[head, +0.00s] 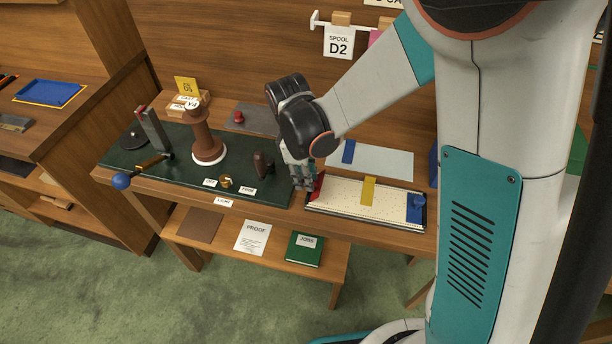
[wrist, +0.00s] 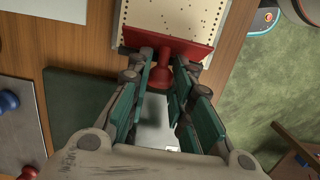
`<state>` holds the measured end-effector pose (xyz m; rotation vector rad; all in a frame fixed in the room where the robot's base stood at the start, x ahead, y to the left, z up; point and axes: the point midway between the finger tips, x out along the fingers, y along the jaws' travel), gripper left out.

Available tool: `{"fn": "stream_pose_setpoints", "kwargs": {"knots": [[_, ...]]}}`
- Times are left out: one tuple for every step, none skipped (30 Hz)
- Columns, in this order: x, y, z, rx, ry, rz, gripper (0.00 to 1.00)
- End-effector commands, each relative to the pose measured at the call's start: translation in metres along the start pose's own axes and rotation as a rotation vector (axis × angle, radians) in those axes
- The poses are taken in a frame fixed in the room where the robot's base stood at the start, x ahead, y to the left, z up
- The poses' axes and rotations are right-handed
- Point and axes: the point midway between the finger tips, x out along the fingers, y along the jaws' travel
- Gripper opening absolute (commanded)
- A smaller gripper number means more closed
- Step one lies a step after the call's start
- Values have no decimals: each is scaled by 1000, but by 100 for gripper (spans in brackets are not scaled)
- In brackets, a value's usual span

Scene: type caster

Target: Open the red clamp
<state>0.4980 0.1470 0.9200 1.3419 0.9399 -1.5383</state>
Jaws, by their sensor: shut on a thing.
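The red clamp (wrist: 172,46) shows in the wrist view as a wide red bar with a round knob below it, at the end of a pale dotted board. In the head view a sliver of the clamp (head: 318,184) shows at the board's left end, partly hidden by my gripper. My gripper (wrist: 166,72) is shut on the clamp's knob, with one finger on each side. In the head view my gripper (head: 304,184) points down at the left end of the board.
The pale board (head: 340,193) carries a yellow bar (head: 368,190) and a blue block (head: 416,207) at its right end. A lower shelf holds a green book (head: 304,251).

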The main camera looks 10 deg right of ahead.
Motion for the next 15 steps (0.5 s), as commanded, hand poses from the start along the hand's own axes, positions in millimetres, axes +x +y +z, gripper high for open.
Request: {"fn": "stream_pose_setpoints", "kwargs": {"knots": [[0,0,0,0,1,0,22],[0,0,0,0,1,0,29],[0,0,0,0,1,0,38],[0,0,0,0,1,0,39],[0,0,0,0,1,0,39],[0,0,0,0,1,0,39],[0,0,0,0,1,0,39],[0,0,0,0,1,0,39],[0,0,0,0,1,0,39],[0,0,0,0,1,0,39],[0,0,0,0,1,0,39],[0,0,0,0,1,0,39],[0,0,0,0,1,0,39],[-1,0,0,0,1,0,39],[-3,0,0,0,1,0,39]]}}
